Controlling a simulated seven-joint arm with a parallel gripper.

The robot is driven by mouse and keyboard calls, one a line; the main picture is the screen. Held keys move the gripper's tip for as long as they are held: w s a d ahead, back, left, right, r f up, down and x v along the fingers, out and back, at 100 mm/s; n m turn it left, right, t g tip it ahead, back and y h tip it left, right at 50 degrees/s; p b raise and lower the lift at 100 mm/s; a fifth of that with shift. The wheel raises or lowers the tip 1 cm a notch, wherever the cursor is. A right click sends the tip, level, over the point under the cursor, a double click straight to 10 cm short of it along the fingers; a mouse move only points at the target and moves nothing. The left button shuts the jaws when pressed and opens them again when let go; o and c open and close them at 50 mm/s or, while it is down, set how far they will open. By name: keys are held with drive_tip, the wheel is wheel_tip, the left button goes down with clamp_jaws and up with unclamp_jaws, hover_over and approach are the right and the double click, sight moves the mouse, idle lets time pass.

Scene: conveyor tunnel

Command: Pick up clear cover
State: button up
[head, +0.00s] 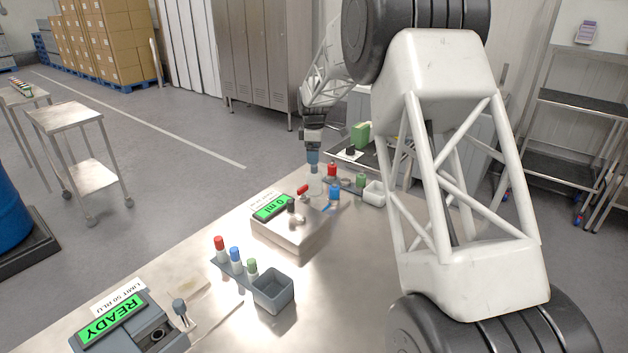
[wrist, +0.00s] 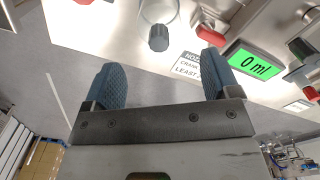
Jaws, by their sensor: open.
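The clear cover (wrist: 158,12) is a round see-through piece with a dark grey knob (wrist: 158,38), near the top middle of the wrist view. In the head view the clear cover (head: 315,187) shows as a pale, see-through shape on the far part of the steel table. My gripper (head: 313,160) is right above it, pointing down. In the wrist view my gripper (wrist: 161,62) is open, with its blue ridged fingers on either side of the knob's line and nothing between them. Whether the fingers are level with the knob, I cannot tell.
A steel box with a green "0 ml" display (head: 273,207) stands beside the cover. Red-, blue- and green-capped vials (head: 335,190) crowd its right side, near a white cup (head: 375,193). A vial rack (head: 236,270) and a "READY" device (head: 115,325) are nearer.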

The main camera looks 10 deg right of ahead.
sight(314, 171)
drive_tip(key=shift+f, duration=1.05)
drive_tip(key=shift+f, duration=0.1)
drive_tip(key=shift+f, duration=2.55)
drive_tip(key=shift+c, duration=0.3)
drive_tip(key=c, duration=0.7)
